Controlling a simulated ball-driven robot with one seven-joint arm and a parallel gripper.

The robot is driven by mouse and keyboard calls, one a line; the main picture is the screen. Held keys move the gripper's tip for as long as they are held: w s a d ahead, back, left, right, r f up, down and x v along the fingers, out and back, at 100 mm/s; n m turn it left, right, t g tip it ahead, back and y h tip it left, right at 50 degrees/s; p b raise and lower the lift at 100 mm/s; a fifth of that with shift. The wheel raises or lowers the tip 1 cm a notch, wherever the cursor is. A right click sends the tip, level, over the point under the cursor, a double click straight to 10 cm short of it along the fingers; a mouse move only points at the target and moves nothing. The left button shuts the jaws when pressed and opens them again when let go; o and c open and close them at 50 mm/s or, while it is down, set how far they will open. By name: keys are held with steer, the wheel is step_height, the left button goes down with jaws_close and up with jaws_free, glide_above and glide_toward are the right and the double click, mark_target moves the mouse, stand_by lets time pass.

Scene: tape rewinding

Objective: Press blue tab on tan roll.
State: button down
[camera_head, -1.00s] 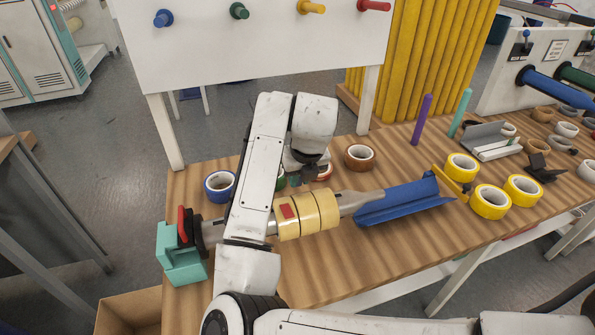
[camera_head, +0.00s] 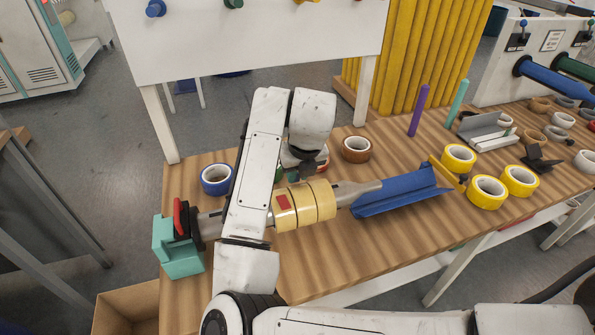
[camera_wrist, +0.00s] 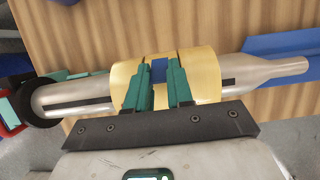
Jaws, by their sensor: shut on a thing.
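Tan rolls (camera_head: 304,204) sit side by side on a metal spindle (camera_head: 357,193); they also show in the wrist view (camera_wrist: 207,75). A red tab (camera_head: 284,202) shows on the left roll in the head view. In the wrist view, a blue tab (camera_wrist: 160,72) lies on the middle of the tan stack. My gripper (camera_wrist: 159,64) has its teal fingers on both sides of the blue tab, close in and shut on it. In the head view, my gripper (camera_head: 308,166) is at the far side of the rolls, its fingertips mostly hidden.
A blue trough (camera_head: 400,193) stands under the spindle's right end. A teal block (camera_head: 178,257) is at the left end. A blue roll (camera_head: 216,180), a brown roll (camera_head: 357,150) and several yellow rolls (camera_head: 487,191) lie on the wooden table (camera_head: 345,257).

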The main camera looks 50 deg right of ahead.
steer(key=shift+s+a+f, duration=0.15)
steer(key=shift+s+f, duration=0.1)
steer(key=shift+f, duration=0.05)
stand_by(0.5)
steer(key=c, duration=0.9)
jaws_free()
steer(key=shift+r, duration=0.1)
steer(key=v, duration=1)
steer(key=shift+s+r+b, duration=0.1)
steer(key=shift+r+b, duration=0.2)
steer(key=shift+b, duration=0.1)
